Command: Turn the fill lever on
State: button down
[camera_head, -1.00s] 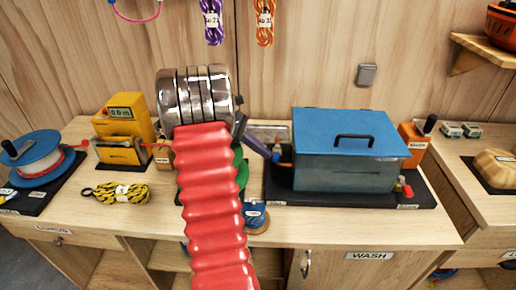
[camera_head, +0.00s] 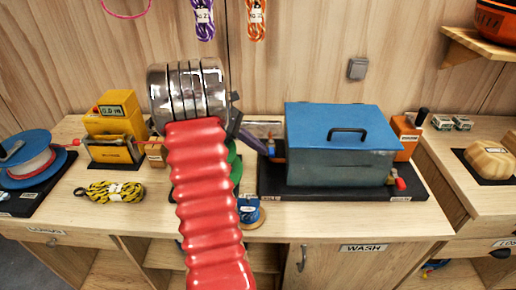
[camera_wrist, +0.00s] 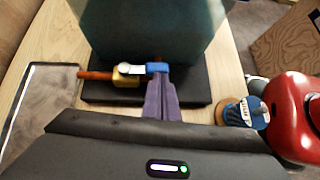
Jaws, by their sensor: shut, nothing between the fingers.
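The blue wash tank (camera_head: 340,150) with its lidded top stands on a black base (camera_head: 270,190). On its left side is a fill valve: in the wrist view an orange pipe (camera_wrist: 97,75) runs into a yellow valve body (camera_wrist: 126,78) with a short blue lever (camera_wrist: 157,68). My gripper (camera_wrist: 161,84) has its purple fingers shut with nothing between them. The fingertips are right at the blue lever; I cannot tell whether they touch it. In the head view my gripper (camera_head: 264,149) reaches the tank's left side, and my arm hides part of the bench.
A red-handled tap (camera_head: 399,183) sits at the tank's front right. A blue spool (camera_head: 249,210) stands in front of the base. Yellow-black rope (camera_head: 112,192) and a yellow machine (camera_head: 115,130) are to the left. A framed panel (camera_wrist: 40,105) lies left of the valve.

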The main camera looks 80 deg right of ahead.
jog(key=shift+w+d, duration=0.25)
jog(key=shift+d, duration=0.1)
dwell(0.3)
jog(key=shift+w, duration=0.15)
